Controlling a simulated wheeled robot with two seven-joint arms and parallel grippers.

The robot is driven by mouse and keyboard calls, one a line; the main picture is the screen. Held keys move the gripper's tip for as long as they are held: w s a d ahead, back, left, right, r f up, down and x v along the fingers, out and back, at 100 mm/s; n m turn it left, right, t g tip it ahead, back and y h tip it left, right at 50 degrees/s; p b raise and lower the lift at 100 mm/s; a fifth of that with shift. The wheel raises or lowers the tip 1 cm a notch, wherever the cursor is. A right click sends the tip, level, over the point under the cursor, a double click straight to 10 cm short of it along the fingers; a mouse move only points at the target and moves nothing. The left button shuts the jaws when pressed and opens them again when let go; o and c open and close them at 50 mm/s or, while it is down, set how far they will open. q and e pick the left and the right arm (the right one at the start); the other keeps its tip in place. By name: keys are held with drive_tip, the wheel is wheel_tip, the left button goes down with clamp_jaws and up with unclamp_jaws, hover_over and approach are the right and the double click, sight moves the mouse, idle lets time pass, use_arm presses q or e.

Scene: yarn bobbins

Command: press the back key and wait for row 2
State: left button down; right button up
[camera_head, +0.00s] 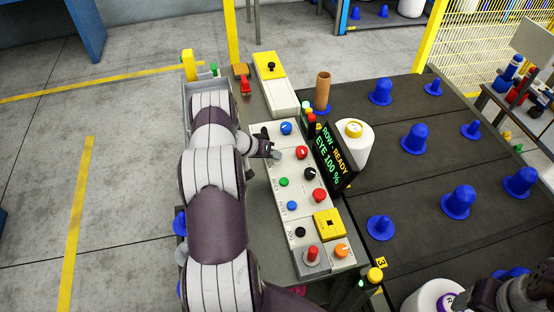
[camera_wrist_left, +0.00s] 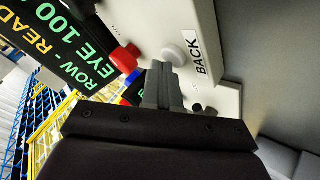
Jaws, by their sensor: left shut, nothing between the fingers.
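The back key is a pale grey round button (camera_wrist_left: 174,55) beside the BACK label in the left wrist view. In the head view my left gripper covers the spot where it seems to be. My left gripper (camera_head: 271,150) is shut and empty at the left edge of the light control panel (camera_head: 262,130). In the left wrist view its fingertips (camera_wrist_left: 157,66) are right by the key; I cannot tell whether they touch it. The display (camera_head: 328,157) reads "ROW - READY" and "EYE 100 %", with a dash where a row number could stand.
Close to the gripper are a blue knob (camera_head: 286,128), a red button (camera_head: 302,152) and a green button (camera_head: 284,182). A white bobbin (camera_head: 352,145) stands behind the display. Blue pegs (camera_head: 415,137) stand on the dark table. A red stop button (camera_head: 313,253) is at the panel's near end.

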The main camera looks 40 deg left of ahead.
sight(274, 161)
use_arm(q)
drive_tip(key=shift+f, duration=0.1)
idle(0.3)
drive_tip(key=shift+r+p, duration=0.8)
drive_tip(key=shift+r, duration=0.1)
wheel_tip(274, 161, up, 5)
drive_tip(key=p, duration=0.4)
idle(3.1)
